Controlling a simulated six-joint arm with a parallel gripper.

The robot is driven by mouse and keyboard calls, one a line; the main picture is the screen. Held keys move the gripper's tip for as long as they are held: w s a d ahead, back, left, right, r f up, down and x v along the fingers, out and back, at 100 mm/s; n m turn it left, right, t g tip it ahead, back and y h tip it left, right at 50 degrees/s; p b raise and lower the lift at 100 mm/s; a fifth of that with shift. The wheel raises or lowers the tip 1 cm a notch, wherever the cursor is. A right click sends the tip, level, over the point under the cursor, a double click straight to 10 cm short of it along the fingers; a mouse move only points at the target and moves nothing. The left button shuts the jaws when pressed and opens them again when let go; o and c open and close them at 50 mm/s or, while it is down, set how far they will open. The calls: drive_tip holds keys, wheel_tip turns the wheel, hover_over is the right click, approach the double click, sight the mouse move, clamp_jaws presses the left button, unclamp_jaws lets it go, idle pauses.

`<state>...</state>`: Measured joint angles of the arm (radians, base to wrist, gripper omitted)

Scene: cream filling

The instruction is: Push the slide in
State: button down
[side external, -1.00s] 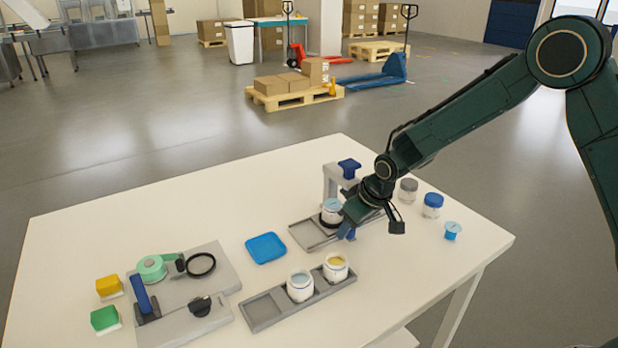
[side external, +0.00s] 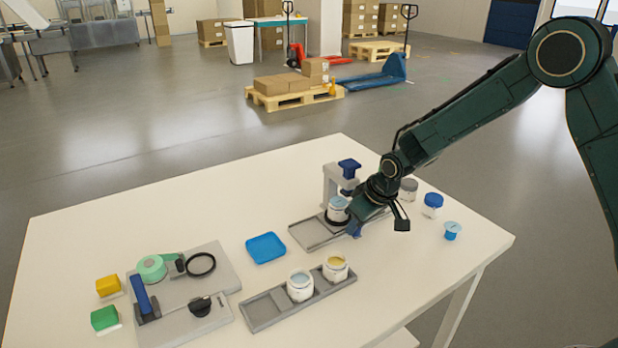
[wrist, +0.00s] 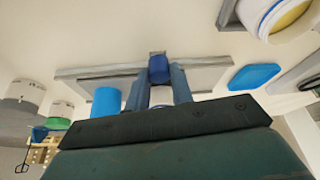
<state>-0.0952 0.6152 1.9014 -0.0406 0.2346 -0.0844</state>
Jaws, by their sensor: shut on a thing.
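The slide is a grey plate on a grey base (side external: 312,235) with a blue knob, at the middle right of the table. A white jar with a light blue top (side external: 338,208) stands upright on it, close to the grey press (side external: 330,180) with its blue head (side external: 349,166). My gripper (side external: 357,229) is low at the near right side of the slide. In the wrist view my gripper (wrist: 158,85) is shut on the blue knob (wrist: 158,67), one finger on each side. The forearm and wrist hide part of the slide's right end.
A rack (side external: 262,312) with two open jars stands in front. A blue tray (side external: 265,248) lies left of the slide. A grey-lidded jar (side external: 408,189), a blue-lidded jar (side external: 432,205) and a blue cup (side external: 452,230) stand to the right of my gripper.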

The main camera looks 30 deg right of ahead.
drive_tip(key=shift+d, duration=1.6)
drive_tip(key=c, duration=1.2)
unclamp_jaws()
drive_tip(key=shift+r, duration=0.1)
drive_tip(key=shift+s+r, duration=0.15)
drive_tip(key=shift+r, duration=0.25)
drive_tip(key=v, duration=1.2)
drive_tip(key=shift+s+r, duration=0.2)
drive_tip(key=shift+r, duration=0.15)
drive_tip(key=shift+d, duration=0.1)
